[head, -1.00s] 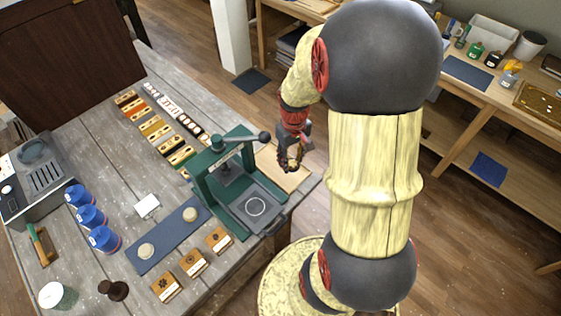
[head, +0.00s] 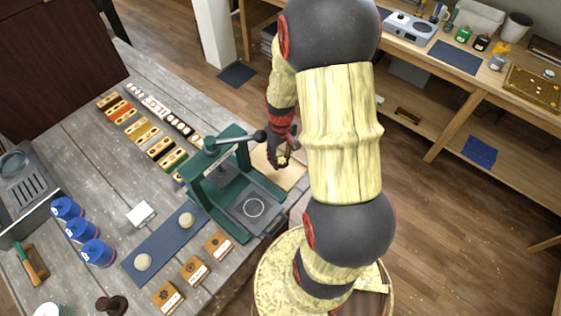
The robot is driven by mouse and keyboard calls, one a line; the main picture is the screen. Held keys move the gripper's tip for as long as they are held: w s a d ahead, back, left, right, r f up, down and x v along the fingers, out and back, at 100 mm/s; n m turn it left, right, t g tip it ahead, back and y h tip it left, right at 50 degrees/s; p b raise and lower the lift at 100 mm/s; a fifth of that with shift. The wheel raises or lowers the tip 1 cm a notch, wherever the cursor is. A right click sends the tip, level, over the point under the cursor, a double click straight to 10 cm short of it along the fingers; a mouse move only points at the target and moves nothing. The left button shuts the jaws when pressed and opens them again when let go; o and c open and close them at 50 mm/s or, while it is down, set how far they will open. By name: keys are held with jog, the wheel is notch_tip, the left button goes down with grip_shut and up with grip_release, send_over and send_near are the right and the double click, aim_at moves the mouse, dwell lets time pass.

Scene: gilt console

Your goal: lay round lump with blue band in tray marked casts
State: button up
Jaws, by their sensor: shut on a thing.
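My gripper (head: 283,157) is shut on a small pale round lump (head: 283,161), held over the tan board (head: 292,176) beside the green press. The lump is small in this view and partly covered by the fingers; I cannot make out a blue band on it. Two other pale round lumps lie on the dark blue mat: one near the press (head: 187,219) and one at the mat's near end (head: 143,262). A shallow wooden tray (head: 518,92) is on the right-hand bench; I cannot read a casts marking on it.
The green press (head: 226,190) with its lever stands close to the left of my gripper. Blue pots (head: 82,229), labelled wooden blocks (head: 194,271) and rows of coloured pieces (head: 145,130) occupy the table. A grey device (head: 411,27) and bottles stand on the right bench.

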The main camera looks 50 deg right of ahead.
aim_at(281, 159)
jog(key=shift+f, duration=1.4)
jog(key=o, duration=1.1)
jog(key=shift+f, duration=0.15)
notch_tip(281, 159, up, 12)
jog(key=p, duration=0.1)
